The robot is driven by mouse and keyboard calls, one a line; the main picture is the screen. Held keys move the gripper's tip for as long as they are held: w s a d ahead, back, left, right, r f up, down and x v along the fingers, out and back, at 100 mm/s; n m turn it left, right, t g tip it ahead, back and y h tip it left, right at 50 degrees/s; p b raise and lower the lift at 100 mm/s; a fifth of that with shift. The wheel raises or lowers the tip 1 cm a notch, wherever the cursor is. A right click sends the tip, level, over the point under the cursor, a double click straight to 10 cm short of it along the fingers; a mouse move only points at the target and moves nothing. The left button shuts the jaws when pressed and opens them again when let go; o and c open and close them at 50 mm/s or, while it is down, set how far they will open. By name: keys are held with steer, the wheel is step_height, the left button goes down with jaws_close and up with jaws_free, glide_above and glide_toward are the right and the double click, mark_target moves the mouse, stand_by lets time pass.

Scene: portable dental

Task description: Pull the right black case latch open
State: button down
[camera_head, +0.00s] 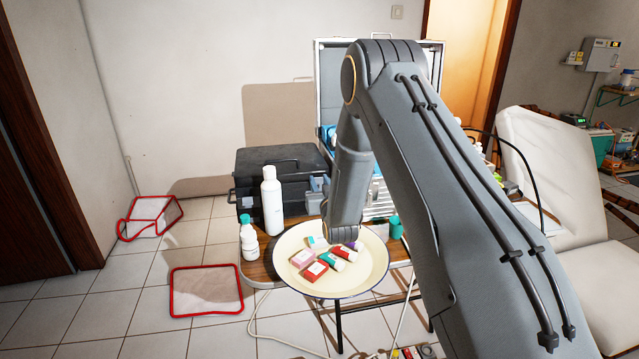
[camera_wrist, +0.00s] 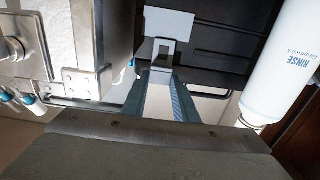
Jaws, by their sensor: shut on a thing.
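The black case (camera_head: 270,165) stands on the table behind the tall white bottle, and its dark ribbed side (camera_wrist: 225,45) fills the top of the wrist view. A pale plate-like latch (camera_wrist: 170,22) with a metal loop below it shows on that side. My gripper (camera_wrist: 162,75) reaches up to this latch and is shut on its lower end. In the head view my gripper (camera_head: 318,186) is at the case's right front, partly hidden by my arm. The exact contact is too small to see clearly.
A white rinse bottle (camera_head: 271,200) stands close beside my gripper and shows at right in the wrist view (camera_wrist: 285,65). A silver case (camera_wrist: 55,45) is close on the other side. A round tray (camera_head: 380,262) with small boxes sits in front.

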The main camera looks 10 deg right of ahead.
steer(key=shift+s+f+b, duration=0.5)
steer(key=shift+s+f, duration=0.1)
steer(key=shift+f, duration=0.25)
steer(key=shift+s+f+b, duration=0.5)
steer(key=shift+s+f, duration=0.05)
steer(key=shift+f, duration=0.35)
steer(key=c, duration=1.4)
jaws_free()
steer(key=shift+w, duration=0.1)
steer(key=shift+r, duration=0.2)
steer(key=s+b, duration=0.1)
steer(key=s, duration=0.6)
steer(key=shift+s, duration=0.35)
